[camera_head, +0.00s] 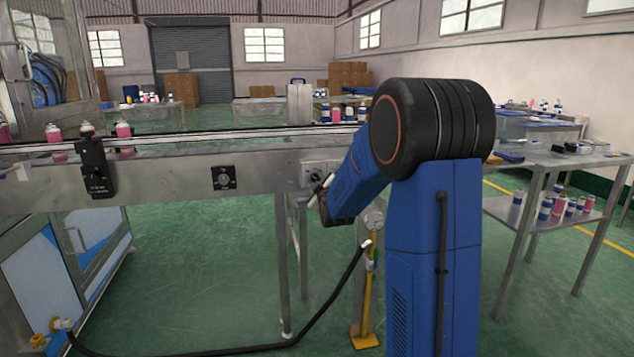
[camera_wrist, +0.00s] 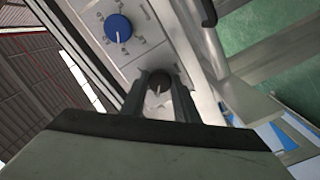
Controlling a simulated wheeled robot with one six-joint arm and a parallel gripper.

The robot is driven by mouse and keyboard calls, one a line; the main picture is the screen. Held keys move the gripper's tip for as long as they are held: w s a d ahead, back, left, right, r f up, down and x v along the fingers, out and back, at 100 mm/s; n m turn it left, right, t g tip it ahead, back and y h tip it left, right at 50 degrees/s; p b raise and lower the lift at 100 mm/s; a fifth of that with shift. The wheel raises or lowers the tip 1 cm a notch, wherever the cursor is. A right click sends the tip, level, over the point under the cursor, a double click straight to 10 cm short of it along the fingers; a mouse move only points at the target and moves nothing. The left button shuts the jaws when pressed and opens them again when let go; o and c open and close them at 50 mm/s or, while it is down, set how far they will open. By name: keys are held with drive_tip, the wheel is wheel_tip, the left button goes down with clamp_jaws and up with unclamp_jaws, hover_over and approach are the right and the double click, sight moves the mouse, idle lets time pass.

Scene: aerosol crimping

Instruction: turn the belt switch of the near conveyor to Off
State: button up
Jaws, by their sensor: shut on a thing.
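The near conveyor (camera_head: 265,172) runs across the head view, with a metal side rail and a control panel (camera_head: 309,169) at its right part. In the wrist view a black knob with a pale pointer line (camera_wrist: 159,84) sits on the panel. My gripper (camera_wrist: 162,82) has one finger on each side of this knob and is shut on it. In the head view the gripper end (camera_head: 318,187) is at the panel, mostly hidden by my arm. The knob's labels are hidden or too small to read.
A blue dial (camera_wrist: 117,28) with marks around it sits beside the black knob. Pink cans (camera_head: 123,133) stand on the conveyor at left. A black unit (camera_head: 95,168) and another black switch (camera_head: 223,178) are on the rail.

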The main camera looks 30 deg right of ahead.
drive_tip(key=o, duration=1.1)
drive_tip(key=shift+c, duration=0.2)
drive_tip(key=v, duration=1.7)
drive_tip(key=shift+s, duration=0.2)
drive_tip(key=shift+a, duration=0.1)
